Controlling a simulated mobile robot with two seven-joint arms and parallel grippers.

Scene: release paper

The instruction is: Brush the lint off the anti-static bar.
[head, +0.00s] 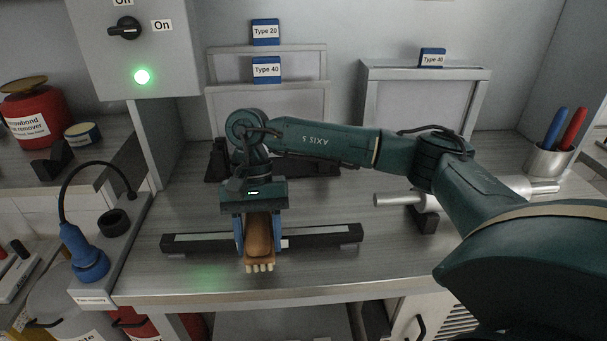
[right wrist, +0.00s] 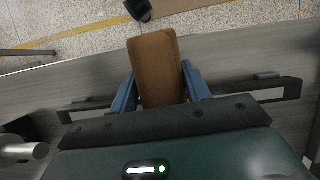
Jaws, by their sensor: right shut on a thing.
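The anti-static bar (head: 325,236) is long and dark, with a paler strip along it, and lies on the workbench in the head view. It also shows in the right wrist view (right wrist: 275,85), on both sides of my gripper. My right gripper (head: 260,238) has blue fingers and is shut on a brush (head: 260,239) with a brown wooden back and pale bristles. The brush is in front of the bar's middle and hides part of it. In the right wrist view the brush (right wrist: 156,68) sits between the fingers. I cannot tell whether bristles touch the bar. No lint is discernible. My left gripper is not in view.
The workbench (head: 400,270) is clear in front of the bar. A metal roller (head: 400,200) rests on a dark stand at right. A cup (head: 548,160) with pens stands far right. A blue device (head: 85,255) is at left. Label-marked frames (head: 425,90) stand behind.

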